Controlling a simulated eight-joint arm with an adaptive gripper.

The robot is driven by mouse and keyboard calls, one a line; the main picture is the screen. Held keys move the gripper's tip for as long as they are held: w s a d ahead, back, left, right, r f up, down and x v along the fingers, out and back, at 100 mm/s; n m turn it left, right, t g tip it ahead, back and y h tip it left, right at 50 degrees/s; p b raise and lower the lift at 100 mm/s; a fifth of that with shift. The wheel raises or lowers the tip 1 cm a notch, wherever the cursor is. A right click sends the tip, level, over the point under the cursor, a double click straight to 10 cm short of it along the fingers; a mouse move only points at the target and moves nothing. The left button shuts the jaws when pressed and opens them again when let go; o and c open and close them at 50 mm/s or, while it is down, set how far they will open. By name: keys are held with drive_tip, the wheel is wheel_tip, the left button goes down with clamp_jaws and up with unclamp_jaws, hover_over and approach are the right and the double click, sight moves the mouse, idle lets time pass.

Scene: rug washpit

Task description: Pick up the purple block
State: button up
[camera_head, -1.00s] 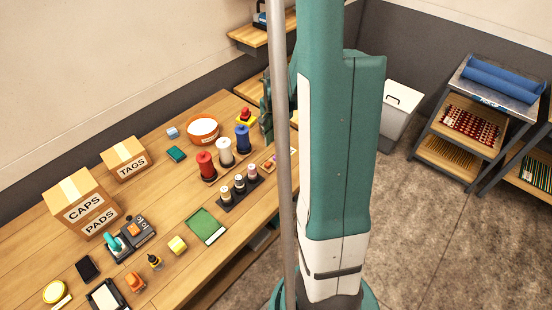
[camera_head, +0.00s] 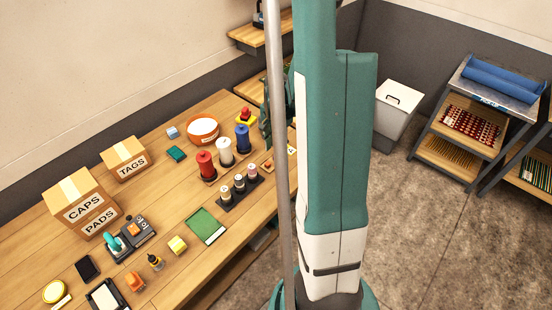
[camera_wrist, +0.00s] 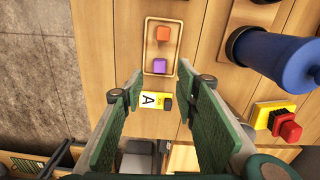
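The purple block (camera_wrist: 159,65) lies in a small wooden tray (camera_wrist: 148,45) in the wrist view, near the end of the tray closer to my gripper. An orange block (camera_wrist: 162,34) lies in the same tray, farther off. My gripper (camera_wrist: 165,88) is open, its two green fingers spread wide with nothing held between them. The purple block is ahead of the fingertips, roughly between their lines, and apart from them. In the head view the tray (camera_head: 267,165) shows at the table's right edge, partly hidden behind my arm, and I cannot make out the purple block there.
The spool rack (camera_head: 240,190) sits near the tray. Floor (camera_wrist: 35,70) lies left of the table edge.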

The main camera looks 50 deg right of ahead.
sight(276, 158)
drive_tip(key=shift+d+f, duration=0.1)
drive_tip(key=shift+f, duration=2.4)
drive_tip(key=shift+c, duration=0.5)
drive_tip(key=c, duration=0.6)
